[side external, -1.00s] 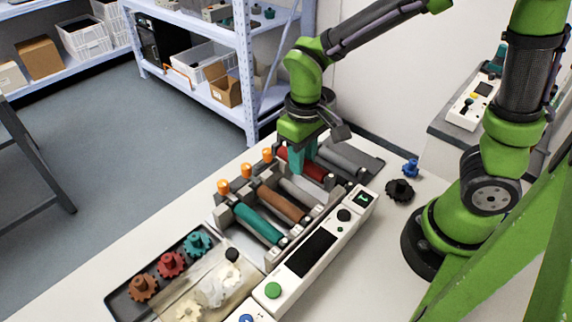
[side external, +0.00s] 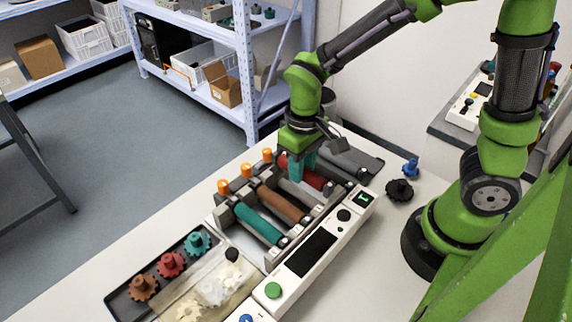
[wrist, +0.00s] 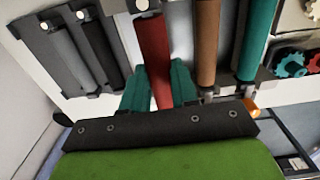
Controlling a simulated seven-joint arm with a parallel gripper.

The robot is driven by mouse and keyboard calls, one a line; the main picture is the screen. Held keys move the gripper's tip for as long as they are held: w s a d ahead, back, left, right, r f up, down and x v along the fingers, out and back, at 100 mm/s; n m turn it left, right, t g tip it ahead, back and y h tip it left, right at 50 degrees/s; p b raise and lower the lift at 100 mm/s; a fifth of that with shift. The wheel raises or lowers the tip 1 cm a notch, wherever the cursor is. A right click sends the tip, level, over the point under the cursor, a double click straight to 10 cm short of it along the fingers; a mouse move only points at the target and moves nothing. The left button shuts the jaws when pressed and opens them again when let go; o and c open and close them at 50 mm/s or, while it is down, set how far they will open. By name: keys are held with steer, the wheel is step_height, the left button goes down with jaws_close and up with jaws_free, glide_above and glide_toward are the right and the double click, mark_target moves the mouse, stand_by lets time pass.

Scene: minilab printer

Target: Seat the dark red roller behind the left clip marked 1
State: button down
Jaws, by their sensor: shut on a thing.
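The dark red roller (side external: 314,178) is between the teal fingers of my gripper (side external: 301,168), at the far-right end of the printer frame (side external: 270,257). In the wrist view the red roller (wrist: 155,60) runs lengthwise between the two fingers (wrist: 160,90), which are shut on it. Orange-topped posts (side external: 267,155) stand along the frame's far side. Clips (side external: 317,210) line the near side. The number marks on the clips are too small to read. The arm partly hides the roller's far end, and I cannot tell whether its ends touch the clips.
A brown roller (side external: 282,204) and a teal roller (side external: 258,224) lie in the frame. Grey rollers (side external: 343,165) lie on a dark tray at right. A control panel (side external: 312,250) runs along the near side. A gear tray (side external: 125,303) is at lower left.

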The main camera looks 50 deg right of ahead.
steer(key=shift+f, duration=1.25)
steer(key=shift+f, duration=0.15)
steer(key=shift+f, duration=0.65)
steer(key=c, duration=0.8)
jaws_free()
steer(key=shift+r, duration=4.55)
